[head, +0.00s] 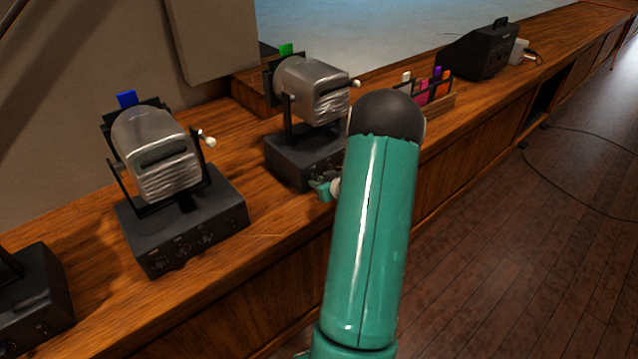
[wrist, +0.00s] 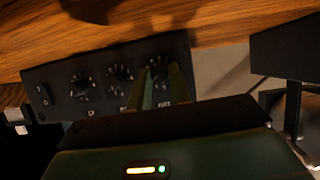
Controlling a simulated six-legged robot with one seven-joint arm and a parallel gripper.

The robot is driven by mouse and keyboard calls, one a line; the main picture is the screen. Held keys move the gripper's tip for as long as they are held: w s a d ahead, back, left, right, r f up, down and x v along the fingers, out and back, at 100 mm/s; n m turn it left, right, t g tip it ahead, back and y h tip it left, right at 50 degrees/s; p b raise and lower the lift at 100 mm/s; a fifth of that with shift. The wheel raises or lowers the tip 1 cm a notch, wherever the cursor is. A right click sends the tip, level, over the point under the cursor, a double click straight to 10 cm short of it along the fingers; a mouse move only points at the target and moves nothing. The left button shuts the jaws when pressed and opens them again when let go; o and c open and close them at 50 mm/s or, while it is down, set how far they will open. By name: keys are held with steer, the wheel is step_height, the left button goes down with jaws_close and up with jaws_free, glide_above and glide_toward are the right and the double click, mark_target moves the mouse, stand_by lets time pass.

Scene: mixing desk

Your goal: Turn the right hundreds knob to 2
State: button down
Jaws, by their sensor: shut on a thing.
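The right lamp unit (head: 312,92) stands on a black control box (head: 288,160) on the wooden ledge. My gripper (head: 321,189) is at the front face of this box, partly hidden by my green arm. In the wrist view the box's panel (wrist: 50,75) shows a row of three dials and a switch. My gripper (wrist: 162,78) is shut on the knob (wrist: 160,70) at the right end of that row, a finger on each side. The other two knobs, one at the left (wrist: 80,85) and one in the middle (wrist: 120,75), are free. The dial numbers are too small and dark to read.
A similar lamp unit (head: 155,150) on its black box (head: 190,230) stands to the left, with part of another (head: 30,310) at the far left. Coloured items in a wooden holder (head: 436,95) and a black case (head: 480,50) lie farther right. The floor (head: 530,220) in front is open.

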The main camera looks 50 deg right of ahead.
steer(key=shift+d+m+y, duration=0.15)
steer(key=shift+m+y, duration=0.15)
steer(key=shift+m, duration=0.1)
steer(key=c, duration=1.3)
jaws_free()
steer(key=shift+s, duration=0.1)
steer(key=v, duration=1.3)
steer(key=shift+s+r, duration=0.25)
steer(key=shift+s, duration=0.05)
